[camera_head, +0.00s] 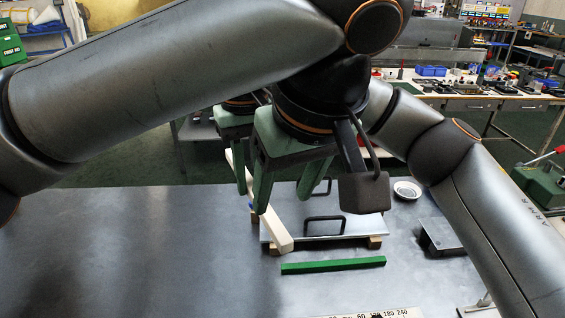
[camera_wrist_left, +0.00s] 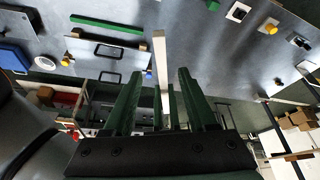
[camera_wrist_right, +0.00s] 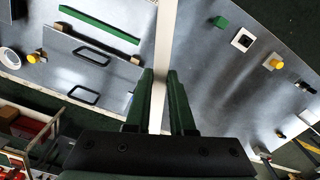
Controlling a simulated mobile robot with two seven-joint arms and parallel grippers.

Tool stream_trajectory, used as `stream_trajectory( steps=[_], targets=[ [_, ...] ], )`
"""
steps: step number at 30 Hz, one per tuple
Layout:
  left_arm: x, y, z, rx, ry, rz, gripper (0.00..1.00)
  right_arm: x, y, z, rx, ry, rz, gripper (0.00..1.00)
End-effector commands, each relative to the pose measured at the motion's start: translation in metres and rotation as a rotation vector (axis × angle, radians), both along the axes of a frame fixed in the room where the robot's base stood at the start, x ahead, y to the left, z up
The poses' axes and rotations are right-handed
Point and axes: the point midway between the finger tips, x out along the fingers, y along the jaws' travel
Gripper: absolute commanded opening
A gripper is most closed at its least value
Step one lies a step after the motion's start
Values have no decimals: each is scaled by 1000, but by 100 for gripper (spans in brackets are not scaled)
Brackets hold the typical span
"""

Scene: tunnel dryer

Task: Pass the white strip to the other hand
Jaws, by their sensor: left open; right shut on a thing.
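The white strip (camera_head: 277,228) is held above the table, slanting in the head view. My right gripper (camera_head: 242,187) is shut on it toward its far end. In the right wrist view the strip (camera_wrist_right: 164,32) runs between the closed fingers (camera_wrist_right: 160,74) and out past them. My left gripper (camera_head: 284,203) is open, nearer the head camera. In the left wrist view the strip (camera_wrist_left: 160,48) lies between its spread fingers (camera_wrist_left: 156,75), with clear space on both sides. Their depth relative to the strip is hard to tell. My left arm hides part of the right gripper.
Below on the dark table (camera_head: 130,250) lie a metal plate with black handles (camera_head: 350,226) on wooden blocks and a green bar (camera_head: 333,265). A small round dish (camera_head: 407,190) and a raised dark plate (camera_head: 447,237) are at right. The table's left side is clear.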

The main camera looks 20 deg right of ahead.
Motion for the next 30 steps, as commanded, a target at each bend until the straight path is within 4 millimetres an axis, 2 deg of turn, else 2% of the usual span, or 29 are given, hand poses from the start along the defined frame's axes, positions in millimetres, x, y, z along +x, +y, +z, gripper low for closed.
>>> stream_trajectory(
  steps=[6,12,24,30],
  targets=[
    [16,3,-38,1,1,0,57,0,0,0,0,0,0,0],
    [24,4,-59,0,0,0,57,0,0,0,0,0,0,0],
    [27,4,-65,0,0,-1,57,0,0,0,0,0,0,0],
    [27,4,-65,0,0,-1,36,0,0,0,0,0,0,0]
  ],
)
